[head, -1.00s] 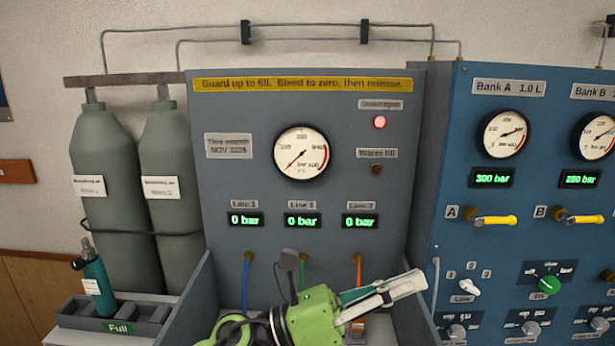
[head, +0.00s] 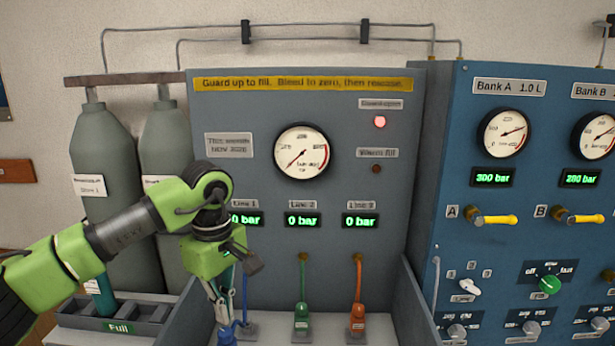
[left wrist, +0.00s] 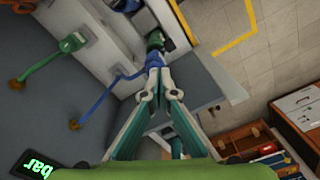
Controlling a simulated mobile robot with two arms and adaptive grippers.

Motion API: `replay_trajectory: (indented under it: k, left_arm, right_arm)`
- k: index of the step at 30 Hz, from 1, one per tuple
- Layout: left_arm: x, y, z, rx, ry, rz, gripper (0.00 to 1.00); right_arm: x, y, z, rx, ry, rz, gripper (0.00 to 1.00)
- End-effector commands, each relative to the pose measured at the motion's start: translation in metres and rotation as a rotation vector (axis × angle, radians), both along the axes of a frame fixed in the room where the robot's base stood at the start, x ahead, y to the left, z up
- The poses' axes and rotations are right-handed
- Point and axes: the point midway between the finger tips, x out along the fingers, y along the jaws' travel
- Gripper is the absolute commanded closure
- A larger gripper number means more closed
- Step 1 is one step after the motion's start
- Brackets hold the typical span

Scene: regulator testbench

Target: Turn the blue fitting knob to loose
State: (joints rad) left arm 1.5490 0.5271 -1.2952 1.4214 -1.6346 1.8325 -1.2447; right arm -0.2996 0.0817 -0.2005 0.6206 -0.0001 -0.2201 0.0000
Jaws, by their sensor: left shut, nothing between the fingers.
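The blue fitting (head: 227,338) is low at the left of the grey panel's bay. Only a part of it shows at the picture's bottom edge. In the left wrist view the blue fitting (left wrist: 154,59) lies just beyond my fingertips, at the end of a blue hose. My left gripper (head: 226,324) points down over it, shut and empty. In the left wrist view the tips of my left gripper (left wrist: 157,73) come together close to the fitting; I cannot tell whether they touch it. The knob's setting cannot be read. My right gripper is out of view.
The green fitting (head: 302,322) and orange fitting (head: 357,320) stand to the right, with hoses up to the panel. The bay's side wall (head: 180,318) is close at the left. A rack (head: 68,313) with a teal bottle (head: 104,303) is beyond it.

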Motion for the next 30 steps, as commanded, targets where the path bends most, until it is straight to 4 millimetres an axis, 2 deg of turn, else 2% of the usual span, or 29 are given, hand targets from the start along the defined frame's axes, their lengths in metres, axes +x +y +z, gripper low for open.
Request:
replay_trajectory:
  k: [11,15,20,30]
  left_arm:
    - [-0.001,-0.001,-0.043,-0.003,0.003,-0.001,1.00]
    - [-0.001,-0.001,-0.061,-0.004,0.001,-0.001,1.00]
    - [0.000,-0.001,-0.069,-0.004,0.001,-0.001,1.00]
    - [-0.002,-0.001,-0.072,-0.002,0.007,0.000,1.00]
  right_arm:
    - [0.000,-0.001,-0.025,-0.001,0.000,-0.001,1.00]
    - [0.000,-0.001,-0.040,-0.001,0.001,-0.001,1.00]
    - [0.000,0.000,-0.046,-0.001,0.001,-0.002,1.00]
    - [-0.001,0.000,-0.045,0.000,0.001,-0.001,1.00]
